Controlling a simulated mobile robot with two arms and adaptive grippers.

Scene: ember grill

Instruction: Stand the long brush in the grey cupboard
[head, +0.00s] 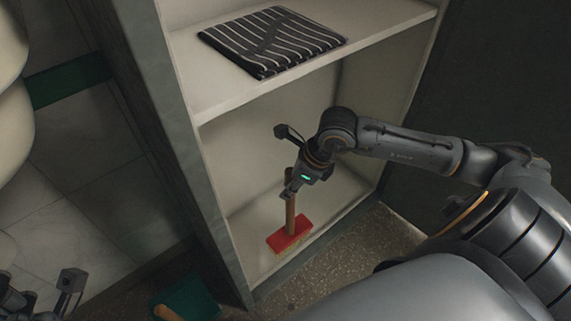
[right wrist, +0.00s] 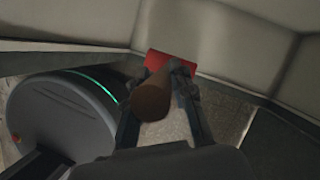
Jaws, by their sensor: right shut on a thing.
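The long brush has a brown wooden handle and a red head (head: 289,235). It is upright inside the lower compartment of the grey cupboard (head: 185,130), head down, near the front edge of the compartment floor. I cannot tell for certain whether its bristles touch the floor. My right gripper (head: 291,190) is shut on the upper handle. In the right wrist view the handle's round end (right wrist: 152,101) shows between the fingers, with the red head beyond it. My left gripper (head: 45,293) is at the bottom left, away from the cupboard, its fingers apart and empty.
A dark striped cloth (head: 270,40) lies folded on the shelf above the brush. A green object (head: 190,298) with a wooden handle is on the floor before the cupboard. The cupboard's side walls and shelf edge (head: 310,65) are close around my right arm.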

